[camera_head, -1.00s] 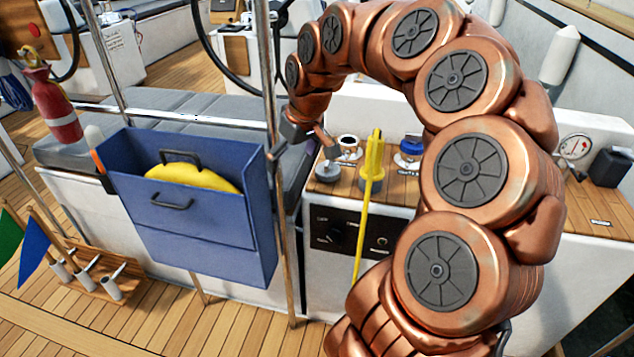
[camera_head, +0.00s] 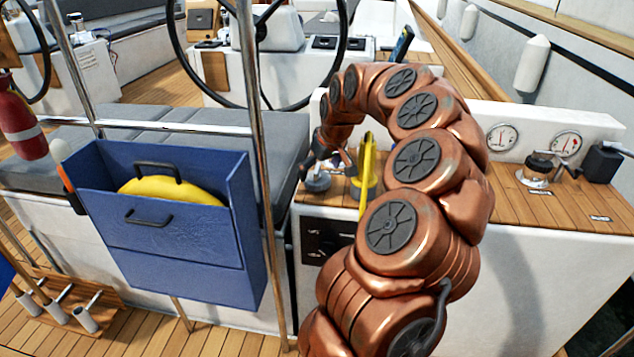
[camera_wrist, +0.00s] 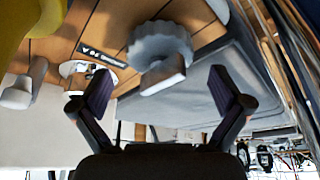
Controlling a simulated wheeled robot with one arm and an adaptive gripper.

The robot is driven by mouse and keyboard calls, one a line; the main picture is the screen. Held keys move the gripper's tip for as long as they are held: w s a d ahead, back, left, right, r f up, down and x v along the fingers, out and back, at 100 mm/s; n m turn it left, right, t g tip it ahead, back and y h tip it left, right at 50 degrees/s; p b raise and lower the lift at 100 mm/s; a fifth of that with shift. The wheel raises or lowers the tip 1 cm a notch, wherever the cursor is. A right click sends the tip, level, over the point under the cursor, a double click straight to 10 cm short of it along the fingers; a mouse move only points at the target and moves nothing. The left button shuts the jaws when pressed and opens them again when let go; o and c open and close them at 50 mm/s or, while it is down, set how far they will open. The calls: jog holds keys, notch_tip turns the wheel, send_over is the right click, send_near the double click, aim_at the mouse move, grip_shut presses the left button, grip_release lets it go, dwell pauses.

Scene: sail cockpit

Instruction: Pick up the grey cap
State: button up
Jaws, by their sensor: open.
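The grey cap (camera_wrist: 158,45) has a scalloped rim and a raised pale grip bar. It lies on the wooden counter, and in the head view it shows (camera_head: 317,181) near the counter's left edge, partly covered by my gripper. My gripper (camera_wrist: 163,88) is open in the wrist view, with one dark finger on each side below the cap and nothing between the fingertips. In the head view my gripper (camera_head: 326,158) is just above the cap. Contact with it cannot be told.
A yellow tool (camera_head: 366,175) stands right of the cap, close to my arm. A blue box (camera_head: 185,255) with a yellow item hangs left on a metal rail (camera_head: 262,150). A winch-like fitting (camera_head: 537,172) and gauges (camera_head: 501,137) are at the right of the counter.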

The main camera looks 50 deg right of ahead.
jog(key=x, duration=0.2)
jog(key=shift+w+f, duration=0.15)
jog(key=shift+f, duration=0.25)
jog(key=c, duration=1.3)
